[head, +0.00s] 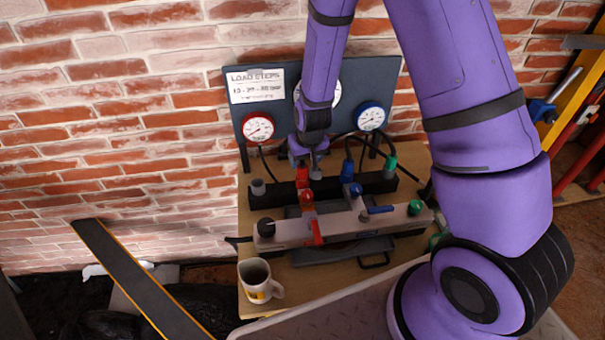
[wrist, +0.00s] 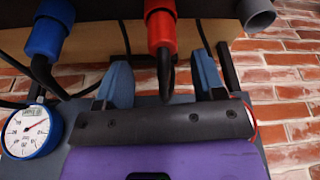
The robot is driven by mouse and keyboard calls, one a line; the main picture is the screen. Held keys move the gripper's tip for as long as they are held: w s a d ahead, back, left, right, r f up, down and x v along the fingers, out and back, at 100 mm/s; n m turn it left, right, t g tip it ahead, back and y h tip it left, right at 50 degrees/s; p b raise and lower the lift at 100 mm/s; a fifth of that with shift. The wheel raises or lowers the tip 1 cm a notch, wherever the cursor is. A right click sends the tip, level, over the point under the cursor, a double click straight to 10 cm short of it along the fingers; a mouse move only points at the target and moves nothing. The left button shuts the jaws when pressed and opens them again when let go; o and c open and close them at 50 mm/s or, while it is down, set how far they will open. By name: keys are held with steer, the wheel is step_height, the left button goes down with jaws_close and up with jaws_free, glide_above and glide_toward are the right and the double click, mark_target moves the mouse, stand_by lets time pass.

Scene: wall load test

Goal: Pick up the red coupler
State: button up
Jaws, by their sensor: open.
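The red coupler (head: 303,178) stands upright in the black rear block (head: 330,190), below the gauge board. It also shows at the top of the wrist view (wrist: 160,27), with a dark hose leading from its end. My gripper (head: 307,155) is just above and behind the coupler in the head view, partly hidden by my own arm. In the wrist view my gripper (wrist: 160,66) is open, with one blue finger on each side of the hose and the coupler's narrow end. I see no finger touching the coupler's red body.
A blue coupler (head: 348,168) and green coupler (head: 389,163) stand to its right, a grey socket (head: 258,187) to its left. A valve manifold (head: 345,220) with red and blue handles lies in front. A mug (head: 257,281) stands front left. Gauges hang on the board (head: 240,110) behind.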

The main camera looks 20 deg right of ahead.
mark_target(302, 163)
steer(key=shift+w+x, duration=0.15)
steer(key=shift+x, duration=1.1)
steer(key=shift+w+x, duration=0.1)
steer(key=shift+x, duration=1.15)
steer(key=shift+a, duration=0.15)
steer(key=c, duration=1)
